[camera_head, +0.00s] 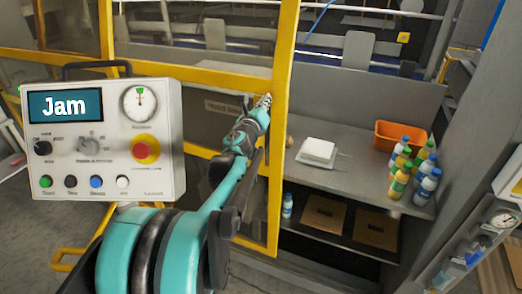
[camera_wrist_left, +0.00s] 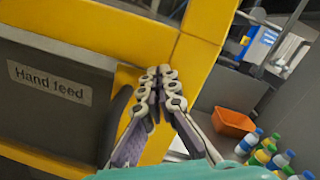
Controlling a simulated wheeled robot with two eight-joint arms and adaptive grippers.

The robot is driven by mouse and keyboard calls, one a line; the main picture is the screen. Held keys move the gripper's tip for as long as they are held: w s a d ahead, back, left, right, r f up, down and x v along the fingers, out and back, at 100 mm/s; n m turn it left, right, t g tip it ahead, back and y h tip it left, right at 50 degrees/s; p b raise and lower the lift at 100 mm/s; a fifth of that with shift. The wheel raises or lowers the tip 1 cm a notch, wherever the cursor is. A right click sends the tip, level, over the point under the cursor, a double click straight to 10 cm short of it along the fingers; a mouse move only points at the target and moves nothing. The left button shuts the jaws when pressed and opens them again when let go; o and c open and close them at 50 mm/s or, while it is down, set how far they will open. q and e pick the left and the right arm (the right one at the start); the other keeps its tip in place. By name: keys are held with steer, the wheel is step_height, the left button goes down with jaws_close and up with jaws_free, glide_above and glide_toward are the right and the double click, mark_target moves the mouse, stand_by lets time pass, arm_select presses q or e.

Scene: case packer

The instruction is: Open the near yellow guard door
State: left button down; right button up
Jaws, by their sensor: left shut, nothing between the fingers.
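The yellow-framed guard door (camera_head: 279,150) stands in the middle of the head view, with a dark lower panel and a clear upper pane. Its yellow frame (camera_wrist_left: 205,30) fills the upper middle of the left wrist view, beside a grey panel labelled "Hand feed" (camera_wrist_left: 50,82). My left gripper (camera_head: 265,101) is at the door's right upright. In the left wrist view its fingers (camera_wrist_left: 160,72) are together and empty, in front of the yellow frame. Contact cannot be told. A dark curved part, perhaps a handle (camera_wrist_left: 115,125), is partly hidden behind the fingers. My right gripper is out of view.
A control box (camera_head: 100,140) reading "Jam" stands at left. Right of the door's upright, a grey bench (camera_head: 345,190) holds a white stack (camera_head: 318,150), an orange bin (camera_head: 400,136) and several bottles (camera_head: 398,185). Brown cardboard pieces (camera_head: 325,213) lie on the shelf below. A grey post (camera_head: 470,120) stands farther right.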

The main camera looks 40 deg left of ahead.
arm_select(q)
steer(key=d+f+n+g+y, duration=0.1)
steer(key=n, duration=0.1)
steer(key=d+f+n+g+y, duration=0.1)
steer(key=f+n, duration=0.1)
steer(key=d+f+n+g, duration=0.2)
steer(key=n, duration=0.1)
steer(key=shift+w+y, duration=0.2)
steer(key=shift+y, duration=0.2)
steer(key=n+g+y+p, duration=0.15)
steer(key=g+y, duration=0.35)
steer(key=g, duration=0.6)
glide_toward(281, 136)
steer(key=s+a+f, duration=0.2)
steer(key=a+f, duration=0.2)
steer(key=s+d+f+g+y+p, duration=0.2)
steer(key=s+d+f+g, duration=0.15)
steer(key=d, duration=0.25)
steer(key=s+a+b, duration=0.1)
steer(key=a+b, duration=0.1)
steer(key=a, duration=1.1)
steer(key=shift+s+a+f+g+b, duration=0.15)
steer(key=shift+a+f+g+b, duration=0.1)
steer(key=shift+a+g+b, duration=0.15)
steer(key=shift+a, duration=0.15)
